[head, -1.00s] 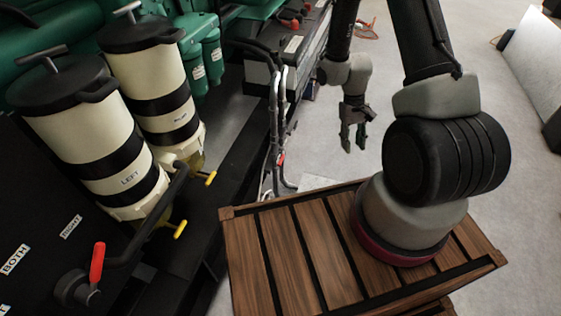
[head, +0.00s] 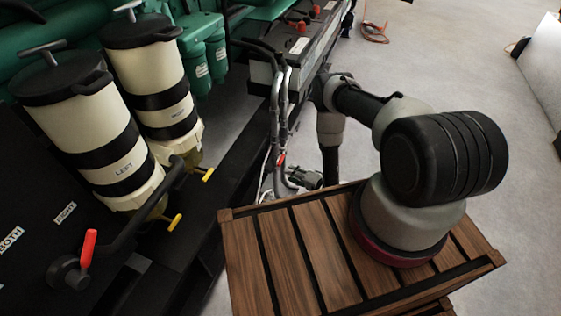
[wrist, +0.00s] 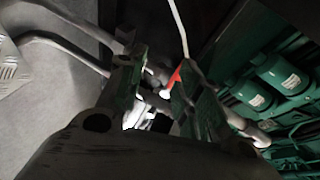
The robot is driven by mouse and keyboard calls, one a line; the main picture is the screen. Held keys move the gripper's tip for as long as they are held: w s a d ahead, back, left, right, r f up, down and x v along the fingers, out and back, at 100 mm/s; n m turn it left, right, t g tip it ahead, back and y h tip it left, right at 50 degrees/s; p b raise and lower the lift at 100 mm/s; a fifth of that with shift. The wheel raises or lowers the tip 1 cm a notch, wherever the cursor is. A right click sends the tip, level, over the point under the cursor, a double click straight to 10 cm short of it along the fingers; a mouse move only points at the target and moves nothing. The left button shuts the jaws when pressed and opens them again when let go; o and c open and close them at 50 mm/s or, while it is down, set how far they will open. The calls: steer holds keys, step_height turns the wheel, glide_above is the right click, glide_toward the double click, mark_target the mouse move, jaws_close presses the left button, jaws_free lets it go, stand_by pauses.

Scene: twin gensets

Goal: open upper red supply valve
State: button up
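A small red valve handle (head: 281,160) sits on the grey pipes at the left of my arm in the head view. In the wrist view a red handle (wrist: 173,79) shows between and just beyond my fingertips, nearer the right finger. My gripper (wrist: 158,80) is open, with a clear gap between its greenish fingers. In the head view my gripper (head: 304,178) is low beside the pipes, partly hidden by the wooden crate. I cannot tell whether a finger touches the handle. The valve body is mostly hidden by the fingers.
Grey pipes (head: 276,105) rise beside a dark battery box. Two cream filter canisters with yellow taps stand left; a larger red lever (head: 88,250) is beside the BOTH label. A slatted wooden crate top (head: 285,255) lies under my arm.

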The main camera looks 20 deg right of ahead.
mark_target(281, 159)
steer(key=shift+m+t, duration=0.8)
steer(key=shift+m, duration=0.1)
steer(key=w+a, duration=0.1)
steer(key=w, duration=0.1)
steer(key=w+a+r, duration=0.1)
steer(key=w, duration=0.2)
steer(key=w+a, duration=0.1)
steer(key=w, duration=0.1)
steer(key=shift+w+a+r, duration=0.2)
steer(key=shift+w+a, duration=0.1)
steer(key=shift+a, duration=0.05)
jaws_close()
